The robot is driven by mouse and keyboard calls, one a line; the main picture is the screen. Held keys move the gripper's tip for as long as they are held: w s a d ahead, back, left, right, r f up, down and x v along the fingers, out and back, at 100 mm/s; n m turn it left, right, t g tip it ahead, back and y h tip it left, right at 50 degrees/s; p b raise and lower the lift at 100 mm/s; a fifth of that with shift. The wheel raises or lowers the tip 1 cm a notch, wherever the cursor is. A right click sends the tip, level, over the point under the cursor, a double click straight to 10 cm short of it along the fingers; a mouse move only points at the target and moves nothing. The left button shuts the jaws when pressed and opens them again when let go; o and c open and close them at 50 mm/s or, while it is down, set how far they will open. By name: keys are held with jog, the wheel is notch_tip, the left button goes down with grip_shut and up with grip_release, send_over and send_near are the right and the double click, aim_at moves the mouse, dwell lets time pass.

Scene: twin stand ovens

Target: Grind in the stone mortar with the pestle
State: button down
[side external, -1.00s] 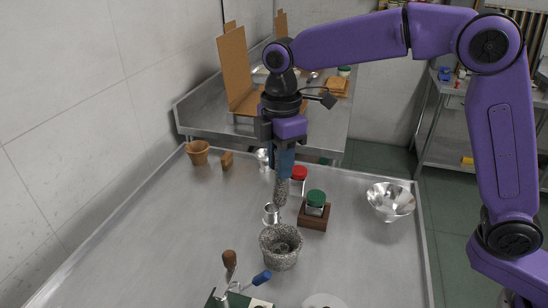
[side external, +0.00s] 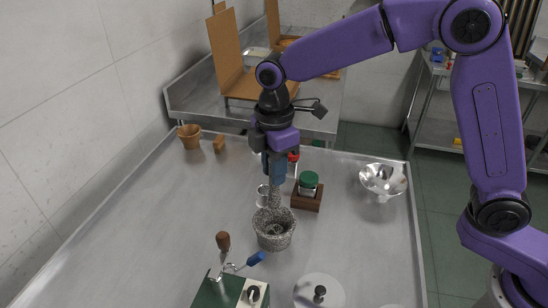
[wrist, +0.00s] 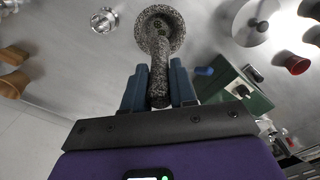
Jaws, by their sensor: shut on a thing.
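The pestle (side external: 274,196) is speckled grey stone. My gripper (side external: 273,172) is shut on its upper part and holds it roughly upright, handle between the blue fingers. The wrist view also shows the pestle (wrist: 158,78) between both fingers (wrist: 158,88). The speckled stone mortar (side external: 274,238) stands upright on the steel table, below my gripper. The pestle's lower end overlaps the mortar's far rim in the side view. In the wrist view it points at the mortar (wrist: 175,33). I cannot tell whether the tip is inside or just above.
A green-lidded jar in a wooden block (side external: 307,196) and a metal cup (side external: 262,196) stand close behind the mortar. A steel bowl (side external: 383,180) is at right. A green box with a crank (side external: 230,290) and a round lid (side external: 319,292) are in front.

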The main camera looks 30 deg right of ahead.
aim_at(275, 200)
jog(key=shift+f, duration=4.35)
jog(key=shift+f, duration=0.45)
jog(key=shift+w+d, duration=0.15)
